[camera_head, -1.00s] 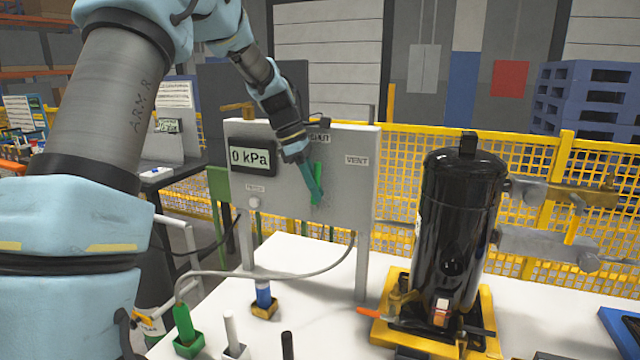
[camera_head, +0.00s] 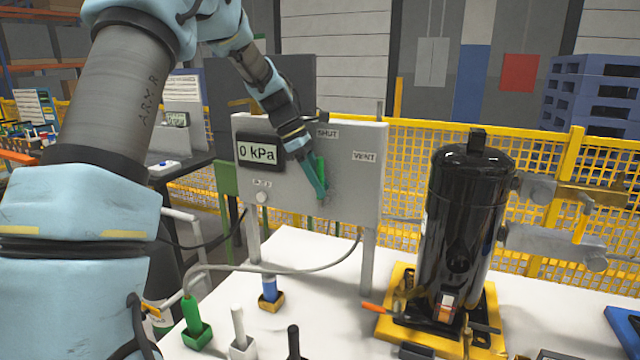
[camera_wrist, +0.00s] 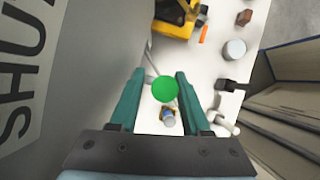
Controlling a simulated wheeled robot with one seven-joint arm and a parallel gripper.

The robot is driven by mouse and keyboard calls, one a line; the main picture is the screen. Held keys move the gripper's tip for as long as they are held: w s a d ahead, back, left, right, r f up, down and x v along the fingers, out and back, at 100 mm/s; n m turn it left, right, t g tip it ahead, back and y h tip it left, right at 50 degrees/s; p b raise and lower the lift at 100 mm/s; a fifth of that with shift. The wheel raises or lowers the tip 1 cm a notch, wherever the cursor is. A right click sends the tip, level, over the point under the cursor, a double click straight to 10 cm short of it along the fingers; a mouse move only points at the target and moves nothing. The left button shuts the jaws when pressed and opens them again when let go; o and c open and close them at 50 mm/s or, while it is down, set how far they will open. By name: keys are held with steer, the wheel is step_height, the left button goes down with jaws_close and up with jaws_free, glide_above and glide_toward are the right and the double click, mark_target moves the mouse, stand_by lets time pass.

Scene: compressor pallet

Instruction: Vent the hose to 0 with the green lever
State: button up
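The grey panel (camera_head: 345,190) carries a display (camera_head: 258,152) reading 0 kPa. A SHUT label (camera_head: 327,133) is at its top and a VENT label (camera_head: 364,157) to the right. The green lever (camera_head: 320,166) stands roughly upright below SHUT, partly hidden by my gripper (camera_head: 318,190). In the wrist view, the lever's round green end (camera_wrist: 165,88) shows between the two teal fingers of my gripper (camera_wrist: 162,76). The fingers are apart, with a visible gap on the left of the lever; contact on the right is unclear. The grey hose (camera_head: 285,268) runs below the panel to a green-handled fitting (camera_head: 191,315).
A black compressor tank (camera_head: 465,225) stands on a yellow base on the white table, right of the panel. A blue plug (camera_head: 269,288) and white and black pegs stand at the table's front. A yellow mesh fence (camera_head: 410,165) runs behind.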

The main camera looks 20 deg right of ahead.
steer(key=shift+o, duration=0.2)
steer(key=b+v, duration=0.2)
steer(key=v, duration=0.8)
steer(key=shift+r, duration=0.4)
steer(key=shift+a, duration=0.2)
steer(key=s+a+f+m+t+y, duration=0.1)
steer(key=s+a+f+m, duration=0.1)
steer(key=a+f, duration=0.4)
steer(key=s+a+f+m+t+y, duration=0.1)
steer(key=s+a+f+m+t, duration=0.15)
steer(key=a, duration=0.55)
steer(key=s+a+f+m+y, duration=0.1)
steer(key=s+a+f+m, duration=0.3)
steer(key=s+a, duration=0.2)
steer(key=s+a+f+m+t+y, duration=0.1)
steer(key=s+a+f+m, duration=0.3)
steer(key=s+a, duration=0.3)
steer(key=shift+s+a+f+y, duration=0.2)
steer(key=shift+f+y, duration=0.1)
steer(key=shift+f, duration=0.35)
